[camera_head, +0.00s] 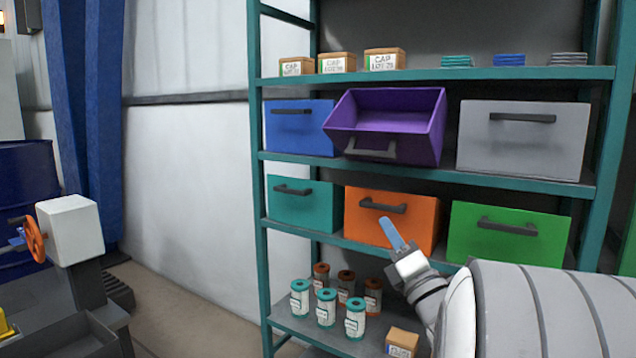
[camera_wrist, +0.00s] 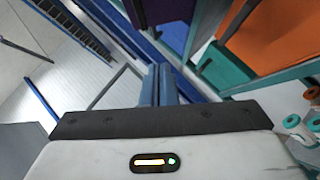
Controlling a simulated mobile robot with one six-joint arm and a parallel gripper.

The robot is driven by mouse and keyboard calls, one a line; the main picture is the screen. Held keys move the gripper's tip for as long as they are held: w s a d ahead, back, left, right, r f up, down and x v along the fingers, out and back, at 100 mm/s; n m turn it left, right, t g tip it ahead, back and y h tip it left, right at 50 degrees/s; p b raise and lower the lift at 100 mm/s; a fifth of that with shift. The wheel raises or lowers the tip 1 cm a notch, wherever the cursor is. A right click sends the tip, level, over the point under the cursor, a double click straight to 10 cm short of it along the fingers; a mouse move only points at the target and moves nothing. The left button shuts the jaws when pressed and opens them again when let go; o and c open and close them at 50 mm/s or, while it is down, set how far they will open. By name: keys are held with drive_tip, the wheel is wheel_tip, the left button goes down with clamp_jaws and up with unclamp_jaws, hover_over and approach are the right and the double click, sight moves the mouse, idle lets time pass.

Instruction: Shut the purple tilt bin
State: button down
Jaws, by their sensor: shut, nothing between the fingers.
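The purple tilt bin (camera_head: 415,112) is on the shelf's upper bin row, between a blue bin and a grey bin. It is tilted forward and open, with its inside showing and its dark handle (camera_head: 370,150) low on the front. My gripper (camera_head: 391,232) is in front of the orange bin, below the purple bin and apart from it. Its blue fingers are together with nothing between them. In the wrist view the shut fingers (camera_wrist: 158,84) point away from the camera.
The blue bin (camera_head: 290,125), grey bin (camera_head: 523,137), teal bin (camera_head: 300,205), orange bin (camera_head: 362,215) and green bin (camera_head: 508,233) are upright. Small boxes (camera_head: 384,59) stand on the shelf above. Several canisters (camera_head: 326,308) stand below.

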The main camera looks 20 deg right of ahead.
drive_tip(key=s+n+y, duration=0.1)
drive_tip(key=n+y, duration=0.1)
approach(363, 156)
drive_tip(key=w+a, duration=0.3)
drive_tip(key=w, duration=0.1)
drive_tip(key=d+r, duration=0.1)
drive_tip(key=w+d+r+p, duration=0.1)
drive_tip(key=shift+r+t, duration=0.3)
drive_tip(key=shift+r, duration=0.05)
drive_tip(key=shift+d, duration=0.1)
